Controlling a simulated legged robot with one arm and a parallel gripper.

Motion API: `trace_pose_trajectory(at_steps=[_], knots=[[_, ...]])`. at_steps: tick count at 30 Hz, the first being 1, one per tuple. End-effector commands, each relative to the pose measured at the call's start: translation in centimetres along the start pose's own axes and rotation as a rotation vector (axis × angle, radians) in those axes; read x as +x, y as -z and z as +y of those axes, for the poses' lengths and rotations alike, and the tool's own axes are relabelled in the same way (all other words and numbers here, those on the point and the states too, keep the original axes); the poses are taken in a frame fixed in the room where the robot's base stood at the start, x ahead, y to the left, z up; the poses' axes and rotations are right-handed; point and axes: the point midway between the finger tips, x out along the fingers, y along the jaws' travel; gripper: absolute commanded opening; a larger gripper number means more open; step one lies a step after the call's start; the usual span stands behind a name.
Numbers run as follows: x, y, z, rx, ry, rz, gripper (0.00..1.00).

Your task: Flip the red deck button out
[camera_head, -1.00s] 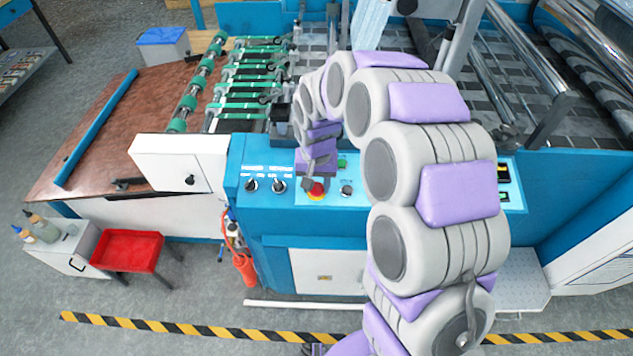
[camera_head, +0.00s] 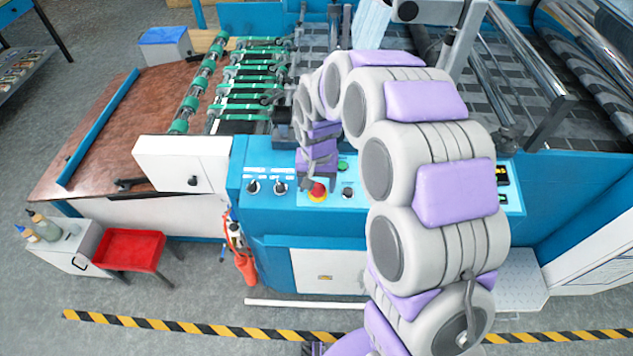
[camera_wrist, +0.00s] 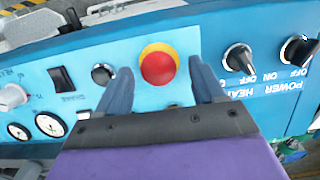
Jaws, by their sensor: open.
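The red deck button (camera_head: 317,191) sits in a yellow ring on the blue control panel (camera_head: 267,205) of the machine. In the head view my gripper (camera_head: 306,184) is right beside it, at its upper left, with the jaws pointing down to the panel. In the wrist view the red button (camera_wrist: 158,67) shows whole, with its yellow ring. The two dark fingers of my gripper (camera_wrist: 162,88) stand apart, one on each side of the button, with nothing held. I cannot tell whether the fingertips touch the panel.
Two black knobs labelled HEAT (camera_wrist: 239,58) and POWER (camera_wrist: 299,50) lie right of the button in the wrist view. A black knob (camera_wrist: 102,74), a switch (camera_wrist: 61,79) and dial gauges (camera_wrist: 50,124) lie left. Green rollers (camera_head: 245,85) stand behind the panel.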

Motion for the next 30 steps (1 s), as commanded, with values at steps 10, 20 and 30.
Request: trace_pose_trajectory(at_steps=[10,20,30], knots=[[-2.0,0.2,0.0,0.000,0.002,0.006,0.69],[-9.1,0.2,-0.1,0.000,0.000,0.004,0.69],[-15.5,0.2,-0.1,0.001,0.000,0.001,0.69]])
